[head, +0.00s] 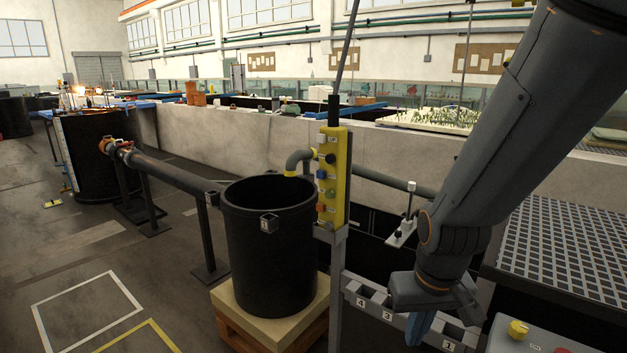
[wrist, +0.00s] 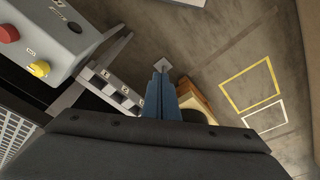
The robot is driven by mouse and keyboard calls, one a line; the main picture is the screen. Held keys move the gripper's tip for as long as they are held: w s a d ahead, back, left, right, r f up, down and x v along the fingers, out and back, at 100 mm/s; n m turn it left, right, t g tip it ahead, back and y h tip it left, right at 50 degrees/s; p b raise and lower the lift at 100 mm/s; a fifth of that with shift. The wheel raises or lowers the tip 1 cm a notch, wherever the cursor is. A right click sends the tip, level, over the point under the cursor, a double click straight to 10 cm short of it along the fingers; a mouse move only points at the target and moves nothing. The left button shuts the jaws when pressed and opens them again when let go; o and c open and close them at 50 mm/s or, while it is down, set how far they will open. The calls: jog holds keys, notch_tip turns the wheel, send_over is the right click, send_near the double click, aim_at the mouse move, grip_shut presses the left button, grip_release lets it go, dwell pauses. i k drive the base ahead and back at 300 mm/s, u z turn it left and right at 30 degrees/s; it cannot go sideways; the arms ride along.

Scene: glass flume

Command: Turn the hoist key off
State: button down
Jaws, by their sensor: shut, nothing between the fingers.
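A yellow hoist pendant (head: 334,178) hangs upright on a dark cable at the top of a grey post. Its face carries several coloured buttons and a dark round knob (head: 330,159); I cannot tell for sure which is the key, or its setting. In the wrist view the blue fingers (wrist: 162,72) are together and empty. The pendant cannot be made out in the wrist view.
A black barrel (head: 268,250) stands on a pallet left of the post. A grey control box with a yellow knob (head: 518,328) is at the lower right; the wrist view shows its red button (wrist: 8,33). A numbered slotted rack (head: 373,309) lies beside my gripper. Open floor lies left.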

aim_at(519, 330)
jog(key=z, duration=1.35)
